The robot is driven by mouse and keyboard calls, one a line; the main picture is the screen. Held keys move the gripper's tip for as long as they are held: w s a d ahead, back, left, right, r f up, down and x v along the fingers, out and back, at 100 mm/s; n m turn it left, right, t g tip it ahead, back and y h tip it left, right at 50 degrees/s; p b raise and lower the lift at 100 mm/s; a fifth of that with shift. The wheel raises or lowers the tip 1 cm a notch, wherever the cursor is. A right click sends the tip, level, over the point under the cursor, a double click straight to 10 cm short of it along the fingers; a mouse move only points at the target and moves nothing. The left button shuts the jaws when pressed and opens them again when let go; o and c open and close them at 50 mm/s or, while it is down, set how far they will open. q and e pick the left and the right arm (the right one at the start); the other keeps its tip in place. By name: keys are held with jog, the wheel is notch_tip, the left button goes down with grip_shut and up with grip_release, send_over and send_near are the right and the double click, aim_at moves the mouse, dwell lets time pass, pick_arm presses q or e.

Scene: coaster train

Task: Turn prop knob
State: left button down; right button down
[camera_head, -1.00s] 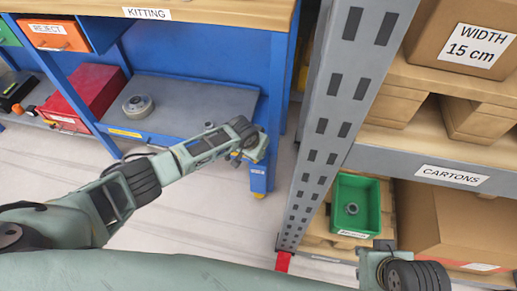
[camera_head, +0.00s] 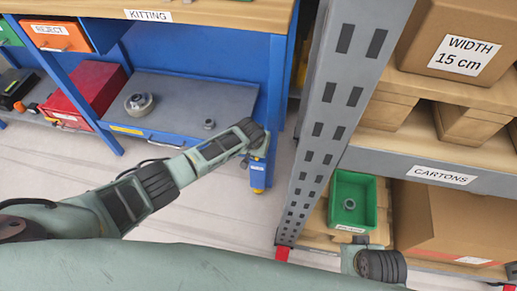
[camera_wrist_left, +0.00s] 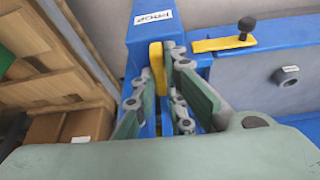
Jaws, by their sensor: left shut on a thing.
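The prop knob (camera_wrist_left: 156,60) is a narrow yellow bar on a blue bench post (camera_wrist_left: 160,32) labelled PROP in the left wrist view. My left gripper (camera_wrist_left: 158,72) has its fingers on both sides of the yellow bar and is shut on it. In the head view my left arm reaches to the bench's front right leg (camera_head: 257,176), and its wrist hides the fingers and the knob. Part of my right arm shows at the lower right of the head view, but its fingers are out of sight.
A grey shelf upright (camera_head: 330,130) stands just right of the bench leg. A green bin (camera_head: 367,190) and cartons (camera_head: 450,225) sit on the rack. A yellow latch with a dark knob (camera_wrist_left: 247,25) is on the blue panel. Floor left of the leg is clear.

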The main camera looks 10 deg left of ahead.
pick_arm(q)
jog(key=shift+f, duration=0.1)
jog(key=c, duration=1.8)
grip_release()
jog(key=v, duration=1.2)
